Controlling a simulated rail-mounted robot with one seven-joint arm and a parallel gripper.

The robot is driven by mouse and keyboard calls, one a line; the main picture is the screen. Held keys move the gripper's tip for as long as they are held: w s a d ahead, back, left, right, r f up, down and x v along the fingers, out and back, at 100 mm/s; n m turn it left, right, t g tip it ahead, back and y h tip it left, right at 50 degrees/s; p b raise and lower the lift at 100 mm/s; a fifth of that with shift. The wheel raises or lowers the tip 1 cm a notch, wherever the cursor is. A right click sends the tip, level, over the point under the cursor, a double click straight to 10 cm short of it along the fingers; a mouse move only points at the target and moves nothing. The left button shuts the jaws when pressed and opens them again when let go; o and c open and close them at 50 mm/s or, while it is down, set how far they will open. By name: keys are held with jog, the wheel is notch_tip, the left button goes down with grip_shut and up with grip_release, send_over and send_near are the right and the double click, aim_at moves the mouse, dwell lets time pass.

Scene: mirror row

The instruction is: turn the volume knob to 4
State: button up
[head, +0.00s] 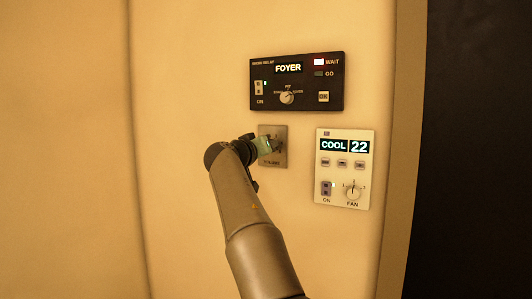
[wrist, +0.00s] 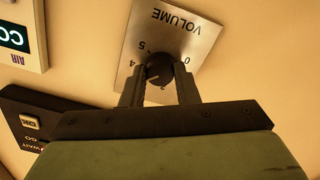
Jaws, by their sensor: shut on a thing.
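The volume plate (head: 281,158) is a small grey metal panel on the wall, partly covered by my gripper (head: 269,146) in the head view. In the wrist view the plate (wrist: 203,47) appears upside down, with the word VOLUME and a ring of numbers; 0, 5 and 4 are readable. The dark round volume knob (wrist: 159,68) sits between the two fingers of my gripper (wrist: 159,78), which are shut on its sides. A small light mark shows below the knob's middle. I cannot tell for sure which number the knob points to.
Above the plate is a black panel (head: 325,99) reading FOYER, with a switch, knob and lit WAIT lamp. At right is a white panel (head: 336,199) reading COOL 22, with a FAN knob (head: 353,192). The wall to the left is bare.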

jog(key=m+b, duration=0.1)
jog(key=m, duration=0.4)
jog(key=shift+m, duration=0.3)
dwell(0.4)
jog(key=o, duration=1)
jog(key=shift+c, duration=0.2)
jog(key=b+v, duration=0.6)
jog(key=v, duration=1.1)
jog(key=shift+s+b, duration=0.15)
jog(key=shift+b, duration=0.15)
